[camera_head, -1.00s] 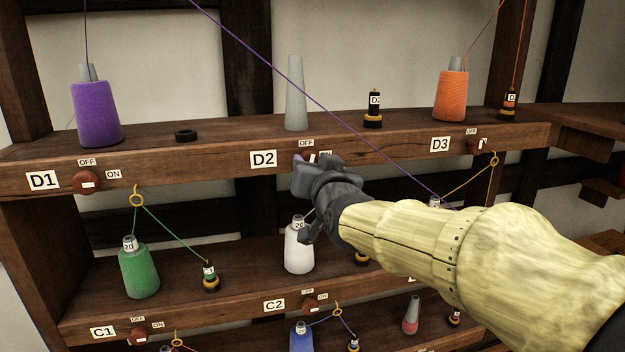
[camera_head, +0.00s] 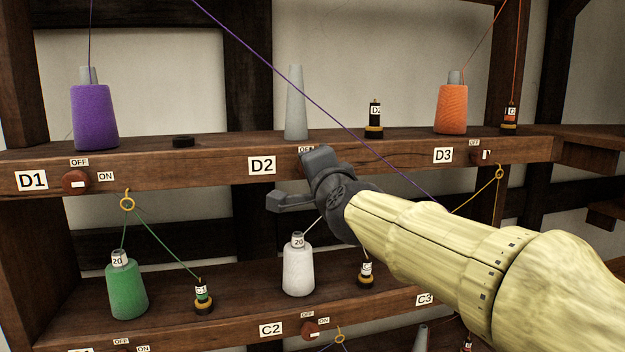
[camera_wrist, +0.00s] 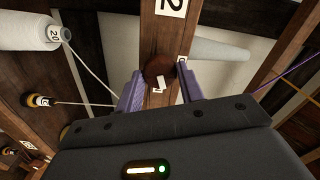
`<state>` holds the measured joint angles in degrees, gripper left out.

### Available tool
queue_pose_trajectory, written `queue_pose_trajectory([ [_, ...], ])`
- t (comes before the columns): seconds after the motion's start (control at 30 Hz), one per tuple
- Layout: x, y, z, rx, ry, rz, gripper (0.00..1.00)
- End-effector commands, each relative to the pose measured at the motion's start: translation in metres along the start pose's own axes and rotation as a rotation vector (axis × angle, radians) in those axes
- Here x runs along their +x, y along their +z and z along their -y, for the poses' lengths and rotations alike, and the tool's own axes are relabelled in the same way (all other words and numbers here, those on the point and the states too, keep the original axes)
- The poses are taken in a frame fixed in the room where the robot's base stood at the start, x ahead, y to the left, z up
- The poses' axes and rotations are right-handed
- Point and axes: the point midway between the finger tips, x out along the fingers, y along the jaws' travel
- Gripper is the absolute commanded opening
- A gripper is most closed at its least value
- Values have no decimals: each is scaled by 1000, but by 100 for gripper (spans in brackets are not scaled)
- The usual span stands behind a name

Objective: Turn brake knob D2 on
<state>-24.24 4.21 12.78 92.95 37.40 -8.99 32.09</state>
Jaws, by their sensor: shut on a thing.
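Brake knob D2 is a reddish-brown round knob (camera_wrist: 158,66) with a white mark, seen in the wrist view on the front face of the shelf beam. The mark is tilted and lies toward the bottom of that picture; I cannot tell which setting it shows. My gripper (camera_wrist: 160,82) has its two purple fingers on either side of the knob, shut on it. In the head view my gripper (camera_head: 300,182) is at the beam, right of the D2 sign (camera_head: 262,166), and hides the knob. The OFF label (camera_head: 306,149) is partly covered; the ON label is hidden.
A bare grey cone (camera_head: 296,105) stands above D2. Purple (camera_head: 95,118) and orange (camera_head: 451,110) spools stand on the same shelf. A white spool (camera_head: 298,270) stands below my gripper. A purple thread (camera_head: 290,75) runs diagonally past my arm.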

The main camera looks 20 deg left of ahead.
Motion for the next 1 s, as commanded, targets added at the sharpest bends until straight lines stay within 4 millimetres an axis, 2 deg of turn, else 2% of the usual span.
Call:
queue_pose_trajectory([
  [0.4, 0, 0, -2, 297, 2, -1, 15],
  [1.0, 0, 0, -1, 366, 2, -1, 15],
])
